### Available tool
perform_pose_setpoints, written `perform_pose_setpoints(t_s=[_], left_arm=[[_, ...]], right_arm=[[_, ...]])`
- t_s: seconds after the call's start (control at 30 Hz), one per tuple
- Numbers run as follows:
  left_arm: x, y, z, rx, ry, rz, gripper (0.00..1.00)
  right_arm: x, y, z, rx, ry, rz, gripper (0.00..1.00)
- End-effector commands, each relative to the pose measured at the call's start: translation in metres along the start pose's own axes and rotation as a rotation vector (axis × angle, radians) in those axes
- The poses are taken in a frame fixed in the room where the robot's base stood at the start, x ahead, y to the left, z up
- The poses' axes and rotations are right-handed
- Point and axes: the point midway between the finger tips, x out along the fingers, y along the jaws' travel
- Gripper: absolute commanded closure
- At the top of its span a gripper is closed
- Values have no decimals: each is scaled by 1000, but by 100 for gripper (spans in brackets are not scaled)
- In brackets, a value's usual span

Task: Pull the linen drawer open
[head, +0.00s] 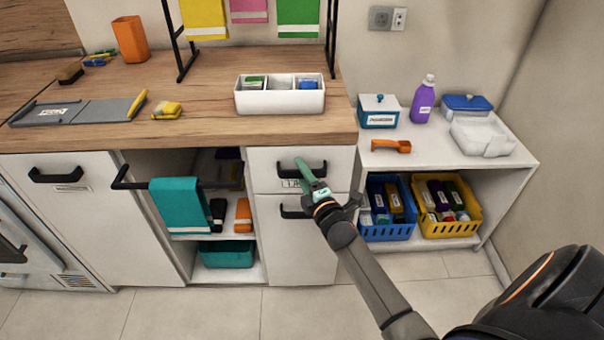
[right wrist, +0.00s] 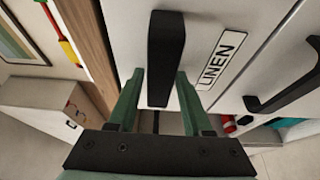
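The linen drawer (head: 265,158) is the upper white drawer front under the worktop, and it is shut. Its black bar handle (right wrist: 165,55) and its LINEN label (right wrist: 221,60) show clearly in the right wrist view. In the head view my right gripper (head: 303,168) is at this drawer front and covers part of the handle and label. In the right wrist view its green fingers (right wrist: 160,82) stand on either side of the handle, with gaps visible, so it is open. My left gripper is in neither view.
A second drawer handle (head: 293,212) sits just below. To the left, a rail with a teal towel (head: 176,205) crosses an open shelf. To the right, a low white shelf (head: 435,150) holds blue and yellow baskets. Clear floor (head: 225,310) lies in front.

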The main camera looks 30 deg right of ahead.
Motion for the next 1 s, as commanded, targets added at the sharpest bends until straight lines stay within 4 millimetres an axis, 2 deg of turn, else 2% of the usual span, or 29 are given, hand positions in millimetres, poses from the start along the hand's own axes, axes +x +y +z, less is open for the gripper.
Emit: perform_pose_setpoints(t_s=[0.03, 0.4, 0.43, 1.0], left_arm=[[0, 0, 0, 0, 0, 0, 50], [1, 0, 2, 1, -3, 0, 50], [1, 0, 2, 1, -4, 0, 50], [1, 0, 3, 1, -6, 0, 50]], right_arm=[[0, 0, 0, 0, 0, 0, 57], [0, 0, 0, 1, 0, 0, 98], [0, 0, 0, 1, 0, 0, 100], [0, 0, 0, 1, 0, 0, 100]])
